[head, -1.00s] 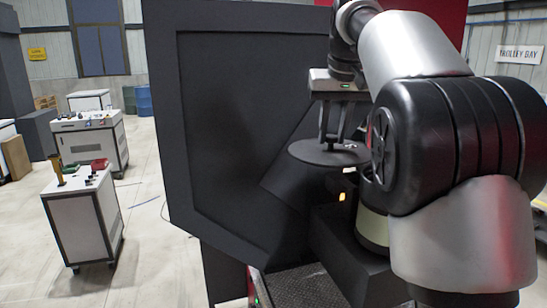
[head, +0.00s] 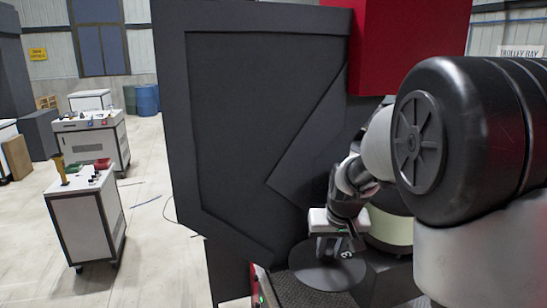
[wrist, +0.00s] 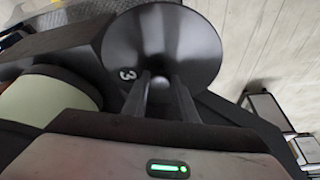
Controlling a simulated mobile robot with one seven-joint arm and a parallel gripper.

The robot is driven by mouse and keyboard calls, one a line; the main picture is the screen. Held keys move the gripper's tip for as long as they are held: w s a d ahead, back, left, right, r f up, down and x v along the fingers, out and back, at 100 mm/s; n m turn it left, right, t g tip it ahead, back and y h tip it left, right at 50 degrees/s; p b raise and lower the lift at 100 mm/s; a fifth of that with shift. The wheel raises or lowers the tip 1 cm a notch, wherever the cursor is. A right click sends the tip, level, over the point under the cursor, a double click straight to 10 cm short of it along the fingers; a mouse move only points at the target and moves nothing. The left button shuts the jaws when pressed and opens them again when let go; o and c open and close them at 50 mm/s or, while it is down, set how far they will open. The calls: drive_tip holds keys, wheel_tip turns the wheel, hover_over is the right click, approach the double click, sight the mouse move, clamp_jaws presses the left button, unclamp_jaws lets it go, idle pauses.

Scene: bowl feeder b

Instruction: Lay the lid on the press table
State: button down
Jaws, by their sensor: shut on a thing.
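The lid is a dark round disc (head: 308,280) with a white 3 on it, low at centre right in the head view. My gripper (head: 328,252) is above it, shut on its small central knob. In the wrist view the lid (wrist: 160,35) fills the top middle, and my gripper (wrist: 163,90) has its fingers on either side of the knob. The lid looks nearly level. A dark textured surface (head: 284,294), perhaps the press table, shows beside and below the lid; the lid hides part of it. I cannot tell whether they touch.
The large dark press frame (head: 235,120) stands just behind and left of the lid, with a red panel (head: 410,45) above. A pale cylinder (head: 390,230) is close on the right. White carts (head: 88,218) stand on the open floor far left.

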sight(332, 283)
drive_tip(key=s+f, duration=0.6)
drive_tip(key=shift+f, duration=0.15)
